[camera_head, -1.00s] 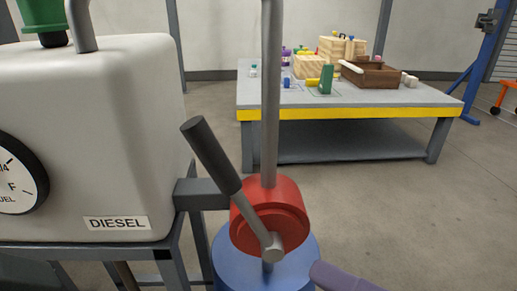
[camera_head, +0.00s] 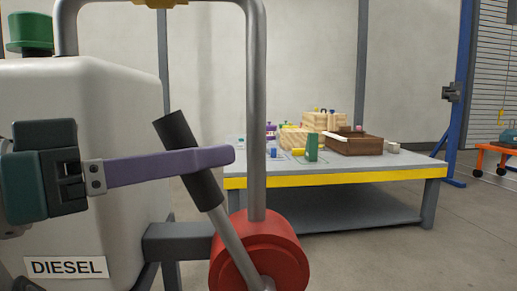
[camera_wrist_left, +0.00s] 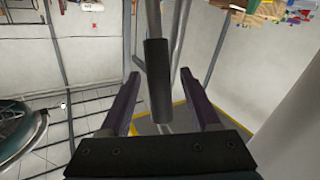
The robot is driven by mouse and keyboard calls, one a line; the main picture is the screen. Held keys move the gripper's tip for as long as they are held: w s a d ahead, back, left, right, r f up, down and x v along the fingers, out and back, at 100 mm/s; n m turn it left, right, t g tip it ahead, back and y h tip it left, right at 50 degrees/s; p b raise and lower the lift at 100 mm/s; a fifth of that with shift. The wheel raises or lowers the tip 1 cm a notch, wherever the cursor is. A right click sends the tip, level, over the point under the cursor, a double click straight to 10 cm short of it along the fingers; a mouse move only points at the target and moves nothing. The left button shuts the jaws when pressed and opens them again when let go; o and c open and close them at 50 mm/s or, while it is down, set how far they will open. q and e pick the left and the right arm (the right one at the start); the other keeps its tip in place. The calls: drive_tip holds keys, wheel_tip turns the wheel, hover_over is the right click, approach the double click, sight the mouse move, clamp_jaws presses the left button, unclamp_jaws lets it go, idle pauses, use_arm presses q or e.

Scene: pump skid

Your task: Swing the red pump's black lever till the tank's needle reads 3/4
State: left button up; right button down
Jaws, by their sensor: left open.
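The red pump (camera_head: 255,255) stands right of the grey-white tank (camera_head: 100,95). Its black lever grip (camera_head: 176,133) tilts up and to the left on a grey rod. My left gripper (camera_head: 228,156) reaches in from the left at the grip, with one purple finger crossing in front of it. In the left wrist view, the black grip (camera_wrist_left: 158,85) stands between the two open, spread fingers, with a gap on each side. The tank's gauge and needle are out of view. My right gripper is not seen.
A grey pipe (camera_head: 255,110) rises from the pump close to the right of the lever. A bracket (camera_head: 178,241) joins tank and pump. A workbench (camera_head: 335,182) with wooden boxes stands behind. Open floor (camera_head: 440,240) lies to the right.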

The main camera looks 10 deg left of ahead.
use_arm(q)
drive_tip(key=shift+x, duration=1.65)
drive_tip(key=shift+c, duration=0.2)
clamp_jaws()
